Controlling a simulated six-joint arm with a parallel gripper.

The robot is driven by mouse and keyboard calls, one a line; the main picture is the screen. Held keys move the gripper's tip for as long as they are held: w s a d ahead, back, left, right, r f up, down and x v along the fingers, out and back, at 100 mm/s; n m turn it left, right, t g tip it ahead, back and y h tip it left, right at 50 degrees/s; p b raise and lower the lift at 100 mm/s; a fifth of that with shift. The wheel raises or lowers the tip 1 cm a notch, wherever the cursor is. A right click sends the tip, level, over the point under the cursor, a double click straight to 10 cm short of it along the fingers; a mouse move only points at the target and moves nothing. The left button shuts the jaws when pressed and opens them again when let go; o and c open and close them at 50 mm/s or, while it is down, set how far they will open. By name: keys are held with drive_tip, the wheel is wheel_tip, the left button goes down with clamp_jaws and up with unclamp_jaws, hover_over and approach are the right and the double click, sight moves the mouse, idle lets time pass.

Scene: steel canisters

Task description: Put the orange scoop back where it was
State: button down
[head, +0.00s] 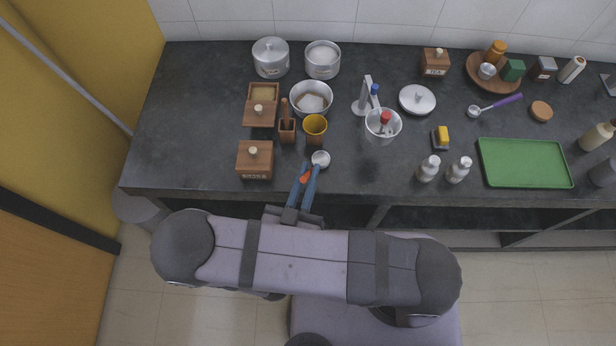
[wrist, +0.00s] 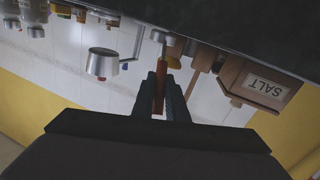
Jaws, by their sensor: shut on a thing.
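The orange scoop has an orange handle (head: 305,178) and a round steel bowl (head: 320,158). My gripper (head: 308,178) is shut on the handle near the counter's front edge, with the bowl pointing toward the counter. In the wrist view the orange handle (wrist: 160,84) stands between my dark fingers; the bowl is partly hidden. I cannot tell how high the scoop is above the counter. A closed steel canister (head: 270,62) and an open one (head: 322,66) stand at the back left.
A yellow mug (head: 315,131) and a wooden holder (head: 287,131) stand just beyond the scoop. A loose lid (head: 417,99) and purple-handled ladle (head: 497,103) lie farther right. Counter around the lid is partly clear.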

drive_tip(key=shift+f, duration=0.1)
drive_tip(key=shift+f, duration=0.15)
drive_tip(key=c, duration=1.8)
unclamp_jaws()
drive_tip(key=shift+o, duration=0.2)
drive_tip(key=shift+r, duration=0.2)
drive_tip(key=v, duration=1.2)
drive_tip(key=shift+p, duration=0.4)
drive_tip(key=shift+a+f, duration=0.15)
